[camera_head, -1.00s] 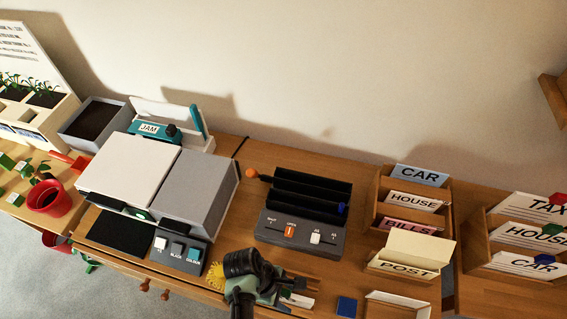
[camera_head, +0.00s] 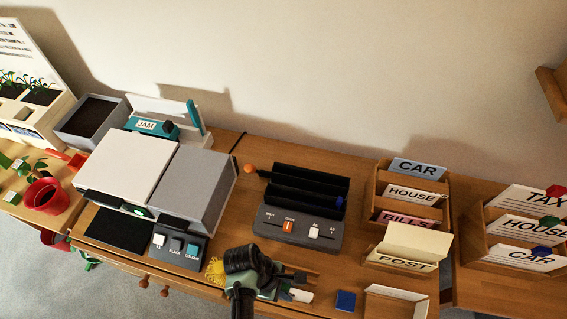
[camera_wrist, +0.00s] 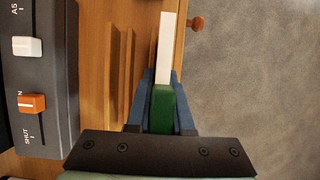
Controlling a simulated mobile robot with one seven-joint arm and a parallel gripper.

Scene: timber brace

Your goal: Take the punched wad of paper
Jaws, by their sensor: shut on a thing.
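The wad of paper (camera_wrist: 165,48) shows in the wrist view as a narrow white strip, seen edge-on, with a green block (camera_wrist: 161,108) at its near end. My gripper (camera_wrist: 162,88) has its blue-grey fingers on either side of it and is shut on it. In the head view my gripper (camera_head: 283,281) is low over the front of the desk, in front of the black punch (camera_head: 300,228). A white end of the wad (camera_head: 301,295) sticks out to the right there. My arm hides most of the wad, and I cannot see its holes.
A grey box machine with buttons (camera_head: 180,247) stands left of my gripper. A yellow spiky thing (camera_head: 215,270) lies close to its left. A blue square (camera_head: 346,302) and an open tray (camera_head: 397,303) are to the right, with the POST box (camera_head: 408,262) behind.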

